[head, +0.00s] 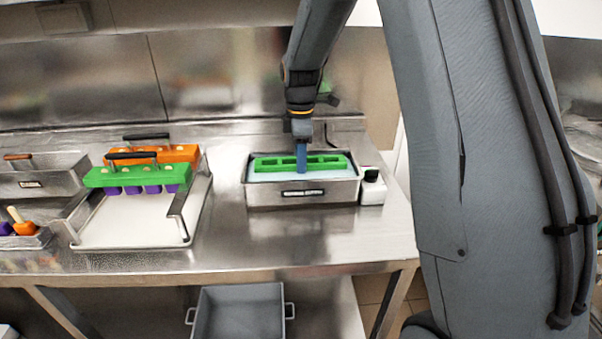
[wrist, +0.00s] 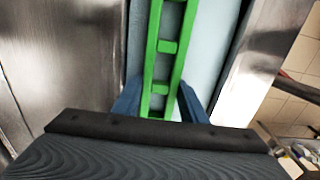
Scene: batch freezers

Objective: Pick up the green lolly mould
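A green slotted mould (head: 272,164) lies in the pale liquid of a steel bath (head: 262,194). It also shows in the wrist view (wrist: 165,47) as a ladder-like strip with open slots. My gripper (head: 301,168) points down at the middle of this strip. In the wrist view my gripper's blue fingers (wrist: 160,95) stand on either side of the strip, very close to its edges; whether they press on it is unclear. Another green mould (head: 120,177), with purple cups below and a dark handle, rests over a tray at the left.
An orange mould (head: 180,153) with a dark handle sits behind the tray (head: 125,228). A small white bottle (head: 372,188) stands right beside the bath. A steel bin (head: 40,182) is at the far left. The counter in front of the bath is clear. A grey tub (head: 240,310) is below.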

